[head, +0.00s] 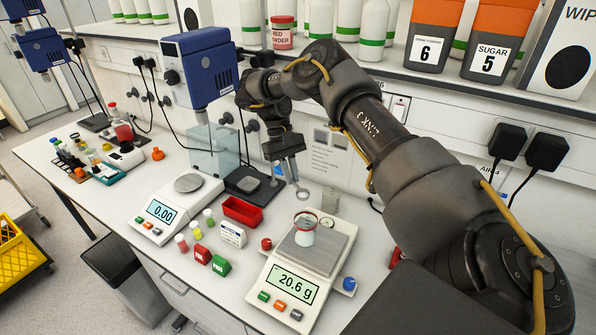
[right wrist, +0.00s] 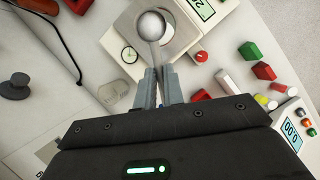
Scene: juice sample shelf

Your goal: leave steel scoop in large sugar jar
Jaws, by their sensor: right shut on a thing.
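My right gripper (head: 288,172) is shut on the handle of the steel scoop (head: 302,194). It holds the scoop in the air above the scale at the front. In the right wrist view the gripper (right wrist: 158,78) has its fingers together, with the round scoop bowl (right wrist: 152,26) beyond the tips. A dark container with an orange lid, labelled SUGAR 5 (head: 491,57), stands on the upper shelf at the right; it looks closed. My left gripper is not in view.
A beaker (head: 305,236) stands on the front scale (head: 334,252), which reads 20.6 g. A second scale (head: 165,212) reads 0.00. A red tray (head: 242,212), small vials and red and green blocks lie between them. Container 6 (head: 428,47) stands beside the sugar.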

